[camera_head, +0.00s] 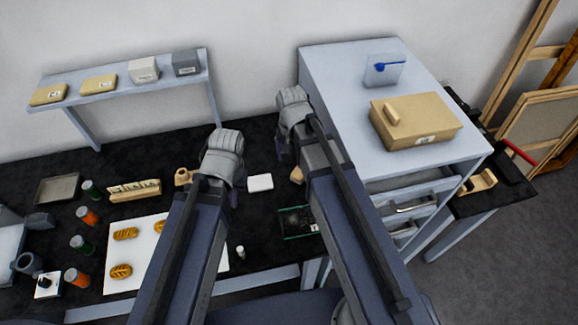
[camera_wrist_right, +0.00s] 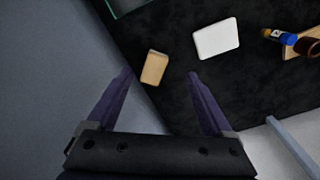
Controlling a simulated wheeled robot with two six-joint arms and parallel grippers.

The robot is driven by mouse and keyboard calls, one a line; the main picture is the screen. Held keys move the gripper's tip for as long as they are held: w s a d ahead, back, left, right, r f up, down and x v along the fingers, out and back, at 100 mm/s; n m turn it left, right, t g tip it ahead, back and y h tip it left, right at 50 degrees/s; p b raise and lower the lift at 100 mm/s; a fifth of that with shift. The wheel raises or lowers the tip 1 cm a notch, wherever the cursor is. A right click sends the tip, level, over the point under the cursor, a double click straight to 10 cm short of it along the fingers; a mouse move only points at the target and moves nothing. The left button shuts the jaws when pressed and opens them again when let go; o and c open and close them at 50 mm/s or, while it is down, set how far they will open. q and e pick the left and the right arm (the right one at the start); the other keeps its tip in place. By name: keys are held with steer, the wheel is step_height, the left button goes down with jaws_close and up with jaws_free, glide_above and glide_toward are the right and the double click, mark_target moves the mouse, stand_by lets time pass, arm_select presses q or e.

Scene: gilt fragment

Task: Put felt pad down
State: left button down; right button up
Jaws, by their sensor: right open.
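A flat white square pad (camera_head: 260,183), perhaps the felt pad, lies on the black tabletop between my two arms. It also shows in the right wrist view (camera_wrist_right: 216,39), beyond and to the right of the fingertips. My right gripper (camera_wrist_right: 160,76) is open, with nothing held between its fingers. A small tan block (camera_wrist_right: 155,67) appears between its fingertips, on the dark surface; in the head view (camera_head: 297,175) my right arm partly covers it. My left gripper (camera_head: 234,198) is over the table, left of the white pad; its jaws are mostly hidden.
A light board (camera_head: 143,258) with several gilt ornaments lies at left, beside several small jars. A dark green-edged tray (camera_head: 297,222) lies partly behind my right arm. A blue-grey drawer cabinet (camera_head: 335,70) stands right, a tan box (camera_head: 415,122) on top. A shelf (camera_head: 130,88) stands behind.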

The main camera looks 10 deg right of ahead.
steer(key=s+a+n, duration=0.7)
steer(key=s+n, duration=0.2)
steer(key=s, duration=0.2)
steer(key=shift+h, duration=0.4)
steer(key=shift+s+a+r, duration=0.1)
